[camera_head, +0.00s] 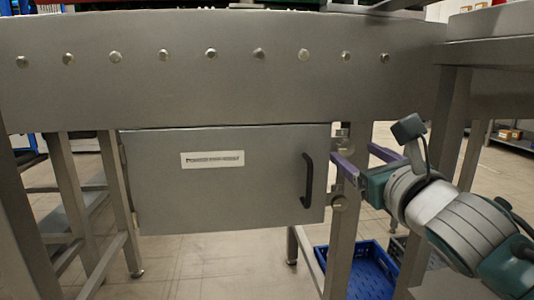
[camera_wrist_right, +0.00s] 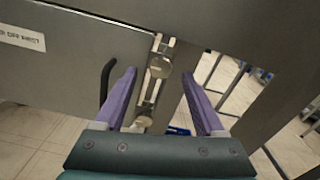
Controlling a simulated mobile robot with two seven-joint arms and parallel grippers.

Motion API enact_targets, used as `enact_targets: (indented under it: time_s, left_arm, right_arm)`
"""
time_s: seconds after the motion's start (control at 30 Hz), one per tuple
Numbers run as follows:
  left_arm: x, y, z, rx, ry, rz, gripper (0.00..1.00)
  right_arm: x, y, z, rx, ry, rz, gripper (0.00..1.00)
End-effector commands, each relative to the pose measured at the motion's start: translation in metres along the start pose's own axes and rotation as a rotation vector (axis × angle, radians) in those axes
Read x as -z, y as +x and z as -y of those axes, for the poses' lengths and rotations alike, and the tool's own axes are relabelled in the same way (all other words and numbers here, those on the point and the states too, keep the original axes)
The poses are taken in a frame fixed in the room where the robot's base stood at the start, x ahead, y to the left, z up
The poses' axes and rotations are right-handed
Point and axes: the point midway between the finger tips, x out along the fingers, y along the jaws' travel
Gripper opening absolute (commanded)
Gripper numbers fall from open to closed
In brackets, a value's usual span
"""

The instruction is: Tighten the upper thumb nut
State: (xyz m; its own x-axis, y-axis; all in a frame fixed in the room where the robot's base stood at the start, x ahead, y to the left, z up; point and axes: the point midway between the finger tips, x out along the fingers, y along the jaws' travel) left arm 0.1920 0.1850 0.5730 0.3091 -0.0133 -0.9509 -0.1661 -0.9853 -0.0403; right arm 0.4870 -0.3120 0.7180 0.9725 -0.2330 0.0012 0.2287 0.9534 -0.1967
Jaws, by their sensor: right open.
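The upper thumb nut (camera_wrist_right: 160,66) is a round metal knob on a metal strip at the right edge of the grey door (camera_head: 230,205). In the wrist view it appears between the fingertips of my right gripper (camera_wrist_right: 158,74). The lower thumb nut (camera_wrist_right: 142,122) sits further down the strip; it also shows in the head view (camera_head: 338,202). My right gripper (camera_head: 354,153) is open, with purple fingers pointing at the strip. In the head view its fingers partly cover the upper nut area. Contact with the nut cannot be told. My left gripper is not in view.
A black handle (camera_head: 308,180) stands out from the door, left of the nuts, close to one finger in the wrist view. A steel leg (camera_head: 345,245) stands below and right of the door. A blue crate (camera_head: 370,272) is on the floor.

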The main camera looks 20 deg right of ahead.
Motion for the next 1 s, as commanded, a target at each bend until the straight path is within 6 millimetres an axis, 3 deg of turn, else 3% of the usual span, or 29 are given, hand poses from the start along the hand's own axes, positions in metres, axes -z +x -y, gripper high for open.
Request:
enact_targets:
  time_s: [0.23,0.6,1.0]
  left_arm:
    - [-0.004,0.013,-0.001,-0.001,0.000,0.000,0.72]
    - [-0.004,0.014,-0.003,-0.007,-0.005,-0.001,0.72]
    - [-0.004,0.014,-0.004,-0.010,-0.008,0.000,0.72]
  right_arm:
    - [0.001,0.030,0.000,0.001,0.001,0.000,0.72]
    - [0.000,0.035,0.000,0.000,0.001,-0.001,0.72]
    - [0.000,0.035,0.000,0.000,0.002,-0.001,0.27]
